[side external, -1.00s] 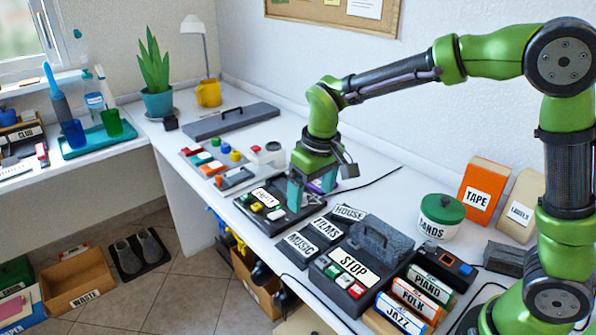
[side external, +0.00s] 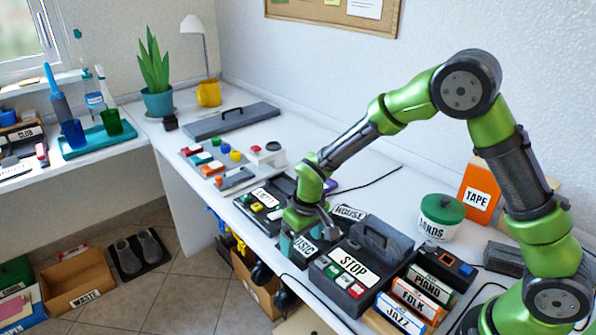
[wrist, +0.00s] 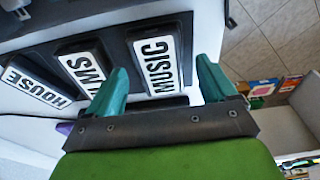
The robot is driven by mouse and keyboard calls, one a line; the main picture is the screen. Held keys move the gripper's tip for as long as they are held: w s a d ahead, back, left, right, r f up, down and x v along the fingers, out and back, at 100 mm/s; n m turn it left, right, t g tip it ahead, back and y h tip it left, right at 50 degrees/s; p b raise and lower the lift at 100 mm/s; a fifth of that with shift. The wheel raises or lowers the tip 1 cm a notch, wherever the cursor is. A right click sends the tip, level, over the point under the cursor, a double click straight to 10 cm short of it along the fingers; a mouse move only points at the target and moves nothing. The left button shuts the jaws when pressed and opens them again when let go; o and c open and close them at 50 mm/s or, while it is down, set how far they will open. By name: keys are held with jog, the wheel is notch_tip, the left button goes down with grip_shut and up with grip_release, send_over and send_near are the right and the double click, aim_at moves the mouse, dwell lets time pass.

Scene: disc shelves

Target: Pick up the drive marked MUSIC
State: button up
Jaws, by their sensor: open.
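The drive marked MUSIC (wrist: 155,65) is a dark block with a white label. In the wrist view it lies between the two teal fingers of my open gripper (wrist: 162,66). One finger stands on each side of it, and I cannot tell whether they touch it. In the side view my gripper (side external: 302,238) is low over the row and partly hides the MUSIC drive (side external: 304,248). The FILMS drive (wrist: 82,68) is beside it, partly covered by the left finger. The HOUSE drive (wrist: 35,86) is at the end of the row.
A dark STOP unit (side external: 352,268) with coloured buttons is right of the drives. A dark EMPTY unit (side external: 262,198) is to their left. PIANO, FOLK (side external: 415,297) and JAZZ boxes stand at the front right. The green-lidded BANDS tin (side external: 440,220) is behind. The desk's front edge is close.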

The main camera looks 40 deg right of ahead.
jog(key=shift+w+f, duration=0.1)
jog(key=shift+f, duration=0.2)
jog(key=shift+c, duration=0.4)
jog(key=c, duration=1.2)
